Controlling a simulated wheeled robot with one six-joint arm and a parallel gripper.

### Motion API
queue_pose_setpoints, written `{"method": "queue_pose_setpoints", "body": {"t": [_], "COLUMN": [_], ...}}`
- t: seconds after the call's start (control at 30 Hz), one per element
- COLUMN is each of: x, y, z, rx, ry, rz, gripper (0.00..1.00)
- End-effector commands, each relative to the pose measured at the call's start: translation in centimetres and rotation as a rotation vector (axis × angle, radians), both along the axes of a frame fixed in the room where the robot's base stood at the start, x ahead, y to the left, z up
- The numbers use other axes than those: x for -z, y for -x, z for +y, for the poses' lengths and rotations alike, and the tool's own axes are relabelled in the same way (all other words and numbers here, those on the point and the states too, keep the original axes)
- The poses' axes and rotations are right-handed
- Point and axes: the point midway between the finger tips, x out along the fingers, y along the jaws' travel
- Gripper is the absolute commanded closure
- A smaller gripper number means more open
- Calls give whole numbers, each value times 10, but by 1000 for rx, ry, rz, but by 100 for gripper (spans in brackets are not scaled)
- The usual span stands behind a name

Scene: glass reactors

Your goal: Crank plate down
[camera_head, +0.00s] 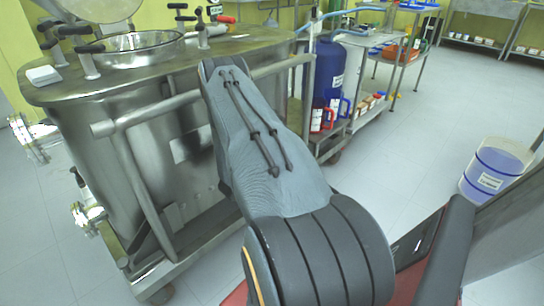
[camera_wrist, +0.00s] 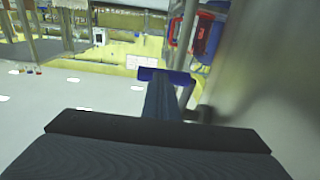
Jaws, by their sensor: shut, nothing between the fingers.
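In the head view a steel reactor vessel (camera_head: 160,135) stands at the left. Its flat top plate (camera_head: 60,93) carries several black-handled clamps (camera_head: 88,60) around a round opening (camera_head: 140,45). A pale round lid (camera_head: 95,8) is raised at the back. My arm hides part of the vessel's right side and my gripper in that view. In the wrist view my gripper (camera_wrist: 165,78) is shut and empty, with bluish tips. A small dark knob-like part (camera_wrist: 203,114) shows beside the gripper, near a steel surface; I cannot tell whether they touch. No crank is clearly recognisable.
A steel rail (camera_head: 170,103) runs along the vessel. A blue drum (camera_head: 327,75) and red and blue jugs (camera_head: 318,118) stand on a cart behind my arm. A labelled bucket (camera_head: 495,168) stands at the right. The floor between is clear. A blurred steel surface (camera_wrist: 270,70) fills the wrist view's right side.

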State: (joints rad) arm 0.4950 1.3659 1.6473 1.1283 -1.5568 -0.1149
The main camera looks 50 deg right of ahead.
Motion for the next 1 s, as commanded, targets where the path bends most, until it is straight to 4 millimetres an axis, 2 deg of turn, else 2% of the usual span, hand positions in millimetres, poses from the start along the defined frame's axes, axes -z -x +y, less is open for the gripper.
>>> {"method": "queue_pose_setpoints", "body": {"t": [0.4,1.0], "x": [11,12], "y": [0,0], "z": [-14,-14], "rx": [-3,-3], "ry": [-2,-2], "rz": [1,1], "gripper": [100,100]}}
